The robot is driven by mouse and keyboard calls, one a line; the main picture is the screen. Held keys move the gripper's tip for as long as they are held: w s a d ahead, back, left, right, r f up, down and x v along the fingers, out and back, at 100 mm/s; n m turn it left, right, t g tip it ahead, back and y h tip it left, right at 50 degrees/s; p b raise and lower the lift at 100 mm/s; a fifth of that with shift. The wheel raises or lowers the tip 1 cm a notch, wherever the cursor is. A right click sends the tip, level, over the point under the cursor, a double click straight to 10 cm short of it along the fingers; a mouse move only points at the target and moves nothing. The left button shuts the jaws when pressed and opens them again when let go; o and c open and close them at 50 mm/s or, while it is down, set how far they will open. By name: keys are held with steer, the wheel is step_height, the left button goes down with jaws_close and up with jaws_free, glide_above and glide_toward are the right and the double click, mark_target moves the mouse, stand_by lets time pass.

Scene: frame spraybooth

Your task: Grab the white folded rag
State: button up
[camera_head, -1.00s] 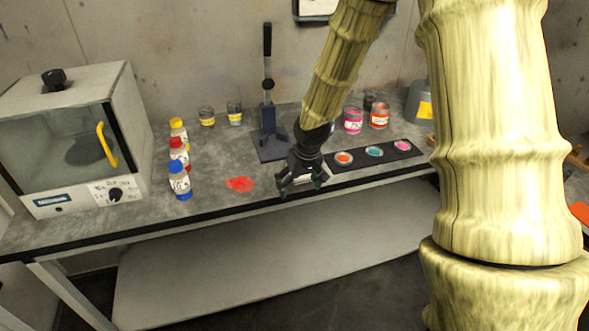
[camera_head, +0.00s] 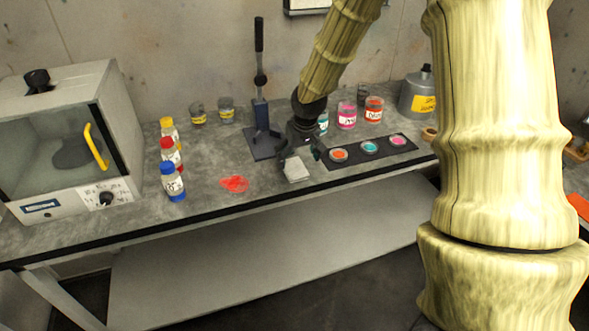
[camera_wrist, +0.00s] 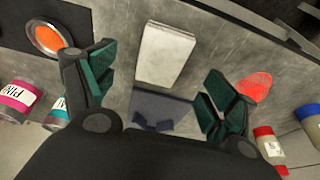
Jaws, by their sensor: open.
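The white folded rag (camera_head: 296,169) lies flat on the grey bench near its front edge, left of the black mat. In the wrist view the rag (camera_wrist: 165,54) shows whole at top centre, a pale rectangle just beyond the gap between the fingers. My gripper (camera_head: 300,157) is above the bench, directly behind the rag in the head view. In the wrist view my gripper (camera_wrist: 158,92) has its green-padded fingers spread wide with nothing between them. I cannot tell its exact height above the bench.
A black mat (camera_head: 329,164) with several paint lids lies to the right. A red paint spill (camera_head: 234,184) and several capped bottles (camera_head: 173,182) are to the left. A dark press stand (camera_head: 262,143) stands behind left, and jars (camera_head: 346,115) behind right.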

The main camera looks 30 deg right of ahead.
mark_target(295, 168)
steer(key=shift+w+p+x, duration=0.2)
steer(key=shift+p+x, duration=0.4)
steer(key=shift+x, duration=1.45)
steer(key=shift+w+f, duration=0.15)
steer(key=shift+f, duration=0.5)
steer(key=shift+f, duration=0.2)
steer(key=c, duration=0.9)
